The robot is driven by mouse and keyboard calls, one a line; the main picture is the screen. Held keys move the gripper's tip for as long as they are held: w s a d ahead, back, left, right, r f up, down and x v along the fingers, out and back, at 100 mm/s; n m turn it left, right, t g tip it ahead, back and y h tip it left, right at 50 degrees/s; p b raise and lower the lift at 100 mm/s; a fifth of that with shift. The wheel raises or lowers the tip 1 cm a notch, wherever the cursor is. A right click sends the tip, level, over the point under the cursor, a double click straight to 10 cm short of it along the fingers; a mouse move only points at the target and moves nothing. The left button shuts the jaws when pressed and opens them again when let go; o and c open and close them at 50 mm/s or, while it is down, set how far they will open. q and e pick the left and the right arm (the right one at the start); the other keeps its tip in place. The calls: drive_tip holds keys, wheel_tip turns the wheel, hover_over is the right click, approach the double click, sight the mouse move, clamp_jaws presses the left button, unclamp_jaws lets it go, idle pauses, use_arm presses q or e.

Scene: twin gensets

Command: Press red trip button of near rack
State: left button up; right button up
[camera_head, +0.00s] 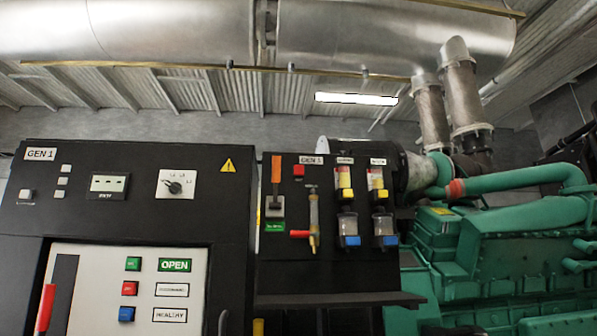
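A black rack panel (279,274) labelled GEN 1 stands in the middle of the head view. Nothing touches or covers this button. To its left is an orange lever (276,170) above a green label. Another red button (130,288) is on the white panel of the cabinet at left, between a green one (133,264) and a blue one (126,314). Neither of my grippers shows in the head view.
The black GEN 1 cabinet (120,222) fills the left, with a red-handled lever (45,308) low on it. A ledge (340,299) juts from the rack's lower edge. A red-handled valve (300,234) and filter units are on the rack. A green engine (515,255) stands right.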

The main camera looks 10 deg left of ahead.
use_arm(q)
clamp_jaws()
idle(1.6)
